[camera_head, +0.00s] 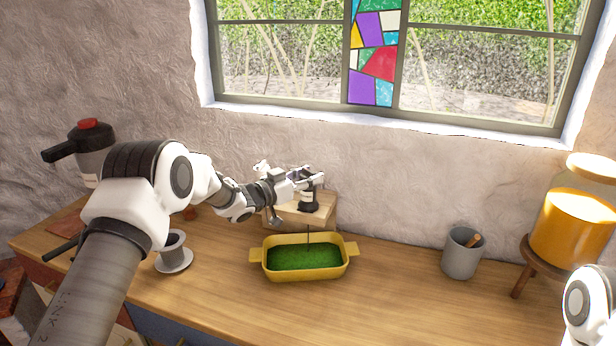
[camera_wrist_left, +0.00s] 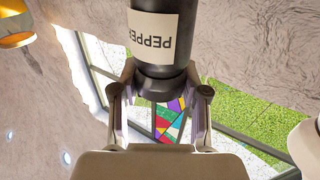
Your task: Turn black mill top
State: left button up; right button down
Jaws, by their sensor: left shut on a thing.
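The black mill (camera_head: 308,199) has a pale label, and in the left wrist view the mill (camera_wrist_left: 162,58) shows "PEPPER" upside down. My left gripper (camera_head: 308,180) is shut on the mill's top; its fingers also show in the left wrist view (camera_wrist_left: 160,93), on either side of the dark top. The mill looks upright above the yellow dish (camera_head: 256,258), in front of a wooden block (camera_head: 326,208). A thin dark line runs down from below the mill toward the green contents (camera_head: 305,257). My right gripper is out of view.
A cup on a saucer (camera_head: 174,268) stands left of the dish. A grey cup (camera_head: 461,254) and a jar of orange liquid (camera_head: 572,230) on a wooden stand are at right. A black-and-grey flask (camera_head: 93,150) is at back left.

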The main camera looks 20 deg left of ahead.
pick_arm(q)
jog(key=shift+m+g+h, duration=0.4)
jog(key=shift+m+h, duration=0.1)
jog(key=shift+h, duration=0.1)
jog(key=o, duration=1.2)
jog(key=v, duration=1.2)
